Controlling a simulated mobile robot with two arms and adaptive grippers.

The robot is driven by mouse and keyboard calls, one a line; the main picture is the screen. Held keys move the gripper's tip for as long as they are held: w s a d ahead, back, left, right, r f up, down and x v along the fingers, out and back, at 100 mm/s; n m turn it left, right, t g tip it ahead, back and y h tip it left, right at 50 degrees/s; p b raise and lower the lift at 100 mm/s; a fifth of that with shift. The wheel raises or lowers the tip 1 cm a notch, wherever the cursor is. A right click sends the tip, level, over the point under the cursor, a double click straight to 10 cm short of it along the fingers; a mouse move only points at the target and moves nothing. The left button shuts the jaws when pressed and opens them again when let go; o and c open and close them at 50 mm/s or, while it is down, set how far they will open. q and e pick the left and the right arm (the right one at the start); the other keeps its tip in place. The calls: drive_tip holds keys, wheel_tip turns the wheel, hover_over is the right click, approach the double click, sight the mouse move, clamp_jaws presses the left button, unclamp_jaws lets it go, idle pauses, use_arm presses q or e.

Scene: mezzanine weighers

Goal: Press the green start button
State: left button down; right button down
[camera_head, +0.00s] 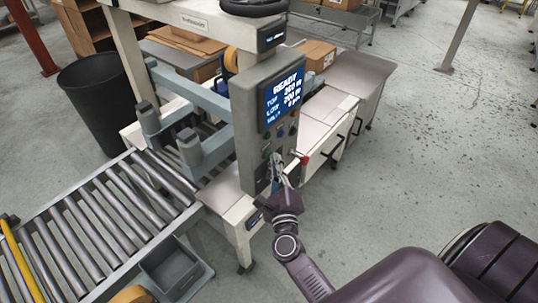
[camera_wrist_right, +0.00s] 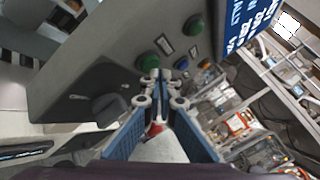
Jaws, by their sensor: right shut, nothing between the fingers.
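A grey control panel (camera_head: 249,105) stands upright with a lit blue screen (camera_head: 284,97) that reads READY. Small round buttons sit below the screen. My left gripper is not in view.
A roller conveyor (camera_head: 105,215) runs to the left of the panel. A black bin (camera_head: 100,95) stands behind it. White cabinets (camera_head: 327,118) and a cardboard box (camera_head: 318,55) are behind the panel. Open floor (camera_head: 440,130) lies to the right.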

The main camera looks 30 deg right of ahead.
drive_tip(key=shift+w+a, duration=0.15)
drive_tip(key=shift+w, duration=0.25)
idle(0.8)
drive_tip(key=shift+s, duration=0.1)
drive_tip(key=shift+s+d, duration=0.3)
drive_tip(key=shift+s, duration=0.4)
drive_tip(key=shift+s+d, duration=0.3)
drive_tip(key=shift+s, duration=0.45)
drive_tip(key=shift+s+d, duration=0.35)
drive_tip(key=shift+s, duration=0.45)
drive_tip(key=shift+s+d, duration=0.3)
drive_tip(key=shift+s, duration=0.45)
